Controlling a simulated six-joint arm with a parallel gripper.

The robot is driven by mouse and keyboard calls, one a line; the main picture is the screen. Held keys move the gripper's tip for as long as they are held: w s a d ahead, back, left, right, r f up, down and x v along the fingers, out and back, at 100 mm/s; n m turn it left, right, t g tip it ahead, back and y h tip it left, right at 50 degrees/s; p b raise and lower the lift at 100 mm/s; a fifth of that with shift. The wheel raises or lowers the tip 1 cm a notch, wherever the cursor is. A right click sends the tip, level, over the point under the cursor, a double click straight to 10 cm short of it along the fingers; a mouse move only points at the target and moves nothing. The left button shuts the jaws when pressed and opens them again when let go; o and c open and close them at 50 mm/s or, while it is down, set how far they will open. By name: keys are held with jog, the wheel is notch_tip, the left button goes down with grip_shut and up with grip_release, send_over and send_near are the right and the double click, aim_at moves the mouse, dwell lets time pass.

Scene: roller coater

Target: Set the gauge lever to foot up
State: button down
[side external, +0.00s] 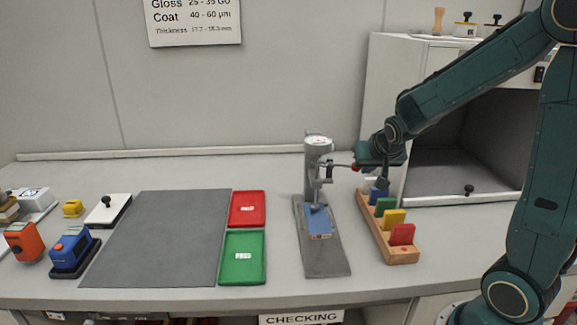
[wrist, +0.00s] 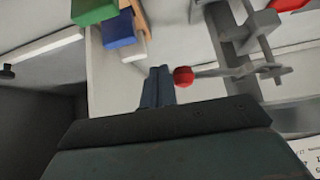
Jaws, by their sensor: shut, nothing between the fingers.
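The thickness gauge (side external: 318,150) stands at the middle of the bench, a grey column on a grey base plate (side external: 330,262). Its lever is a thin arm with a red ball knob (side external: 355,167), sticking out to the right roughly level; the knob also shows in the wrist view (wrist: 183,76). A blue block (side external: 319,222) lies on the base plate under the gauge's foot; whether the foot touches it is unclear. My gripper (side external: 382,186) is shut and empty, pointing down just right of the knob. In the wrist view the closed fingers (wrist: 158,86) appear right beside the knob, contact unclear.
A wooden rack (side external: 402,256) of coloured blocks stands close below and right of my gripper. A white cabinet (side external: 385,95) is behind it. Red (side external: 262,196) and green (side external: 232,272) trays and a grey mat (side external: 160,240) lie left of the gauge.

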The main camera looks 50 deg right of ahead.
jog(key=shift+w+a+r, duration=0.1)
jog(key=shift+w+a, duration=0.05)
dwell(0.4)
jog(key=shift+w+a+r, duration=0.4)
jog(key=shift+w+a, duration=0.05)
jog(key=shift+w, duration=0.05)
jog(key=shift+r, duration=0.1)
jog(key=s+r, duration=0.9)
jog(key=shift+r+g, duration=0.3)
jog(key=shift+r, duration=0.1)
dwell(0.5)
jog(key=shift+a, duration=0.1)
dwell(0.4)
